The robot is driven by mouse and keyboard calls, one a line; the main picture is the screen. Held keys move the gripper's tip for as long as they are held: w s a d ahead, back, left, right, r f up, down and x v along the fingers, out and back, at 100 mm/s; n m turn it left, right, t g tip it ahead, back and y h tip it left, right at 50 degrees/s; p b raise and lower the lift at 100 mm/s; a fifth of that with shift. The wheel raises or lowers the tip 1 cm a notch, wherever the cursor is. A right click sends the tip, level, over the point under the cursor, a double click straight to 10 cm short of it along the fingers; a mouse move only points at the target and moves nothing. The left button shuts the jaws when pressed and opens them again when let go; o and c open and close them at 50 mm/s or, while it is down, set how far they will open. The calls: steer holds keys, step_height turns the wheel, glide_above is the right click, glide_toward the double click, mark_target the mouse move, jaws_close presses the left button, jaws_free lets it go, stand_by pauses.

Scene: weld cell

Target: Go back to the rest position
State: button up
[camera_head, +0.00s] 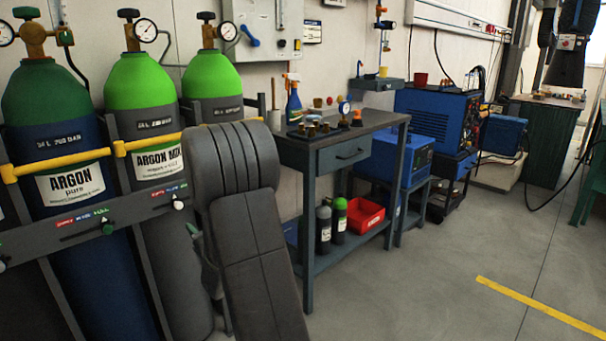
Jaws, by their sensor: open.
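Dark grey links of my arm (245,210) rise in the foreground, left of centre, with a thick rounded joint at the top. They stand in front of the gas bottles and the left end of the workbench. My gripper does not show in this view, so I cannot see its jaws or anything in them.
Argon bottles (75,240) stand in a rack with a yellow bar (60,163) at left. A workbench (365,130) carries small parts and a spray bottle (293,103). Below are a red bin (364,215) and blue machines (435,118) beyond. Floor (440,285) at right is clear.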

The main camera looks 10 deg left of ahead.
mark_target(180, 206)
steer(key=b+x, duration=0.2)
steer(key=x, duration=1.1)
steer(key=shift+w, duration=0.2)
